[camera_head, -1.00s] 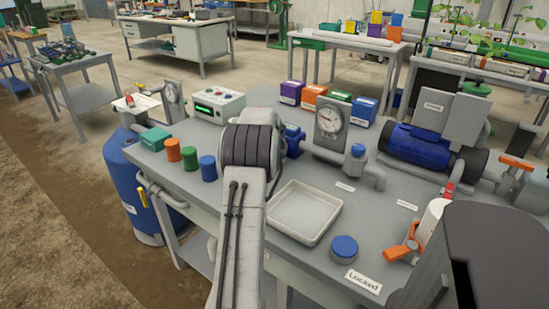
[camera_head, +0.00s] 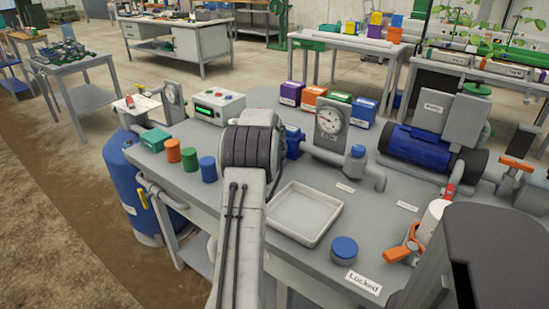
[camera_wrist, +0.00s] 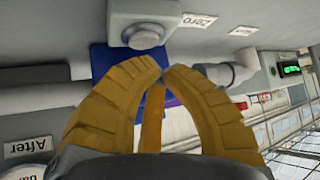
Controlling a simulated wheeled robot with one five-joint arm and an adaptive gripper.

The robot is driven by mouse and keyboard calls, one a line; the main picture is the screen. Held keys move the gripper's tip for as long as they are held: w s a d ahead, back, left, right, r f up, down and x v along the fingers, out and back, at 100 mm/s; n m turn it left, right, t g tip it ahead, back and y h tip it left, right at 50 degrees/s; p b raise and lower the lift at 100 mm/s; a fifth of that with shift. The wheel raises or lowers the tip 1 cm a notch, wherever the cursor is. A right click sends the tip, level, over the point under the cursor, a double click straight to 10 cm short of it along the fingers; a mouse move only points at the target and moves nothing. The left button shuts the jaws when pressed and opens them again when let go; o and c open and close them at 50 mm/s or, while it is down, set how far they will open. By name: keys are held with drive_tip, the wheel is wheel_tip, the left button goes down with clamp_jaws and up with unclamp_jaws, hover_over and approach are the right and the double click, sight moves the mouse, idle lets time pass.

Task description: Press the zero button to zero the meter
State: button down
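A round grey button (camera_wrist: 143,38) sits on a grey housing in the wrist view, with a "Zero" label (camera_wrist: 197,20) to its right. My gripper (camera_wrist: 163,72) has yellow fingers, with tips drawn together just below the button in the picture and nothing visible between them. The tips look apart from the button; the exact gap is unclear. In the head view my arm hides the gripper and the button. A round dial gauge (camera_head: 328,120) stands on the bench. A box with a green display (camera_head: 217,107) stands further left; it also shows in the wrist view (camera_wrist: 290,69).
Orange, green and blue cylinders (camera_head: 190,158) stand left of my arm. A pale tray (camera_head: 301,216) and a blue round cap (camera_head: 344,248) are to its right. A blue motor pump (camera_head: 420,149) and pipework occupy the bench's right side.

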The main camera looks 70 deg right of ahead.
drive_tip(key=shift+f, duration=0.25)
drive_tip(key=shift+f+b, duration=0.2)
drive_tip(key=shift+b, duration=0.2)
drive_tip(key=shift+f+b, duration=0.35)
drive_tip(key=shift+f, duration=0.1)
idle(0.7)
drive_tip(key=shift+r, duration=0.1)
idle(0.3)
drive_tip(key=shift+r+p, duration=0.6)
drive_tip(key=shift+r, duration=0.15)
drive_tip(key=shift+r, duration=0.1)
drive_tip(key=shift+r+p, duration=1.8)
drive_tip(key=shift+r, duration=0.65)
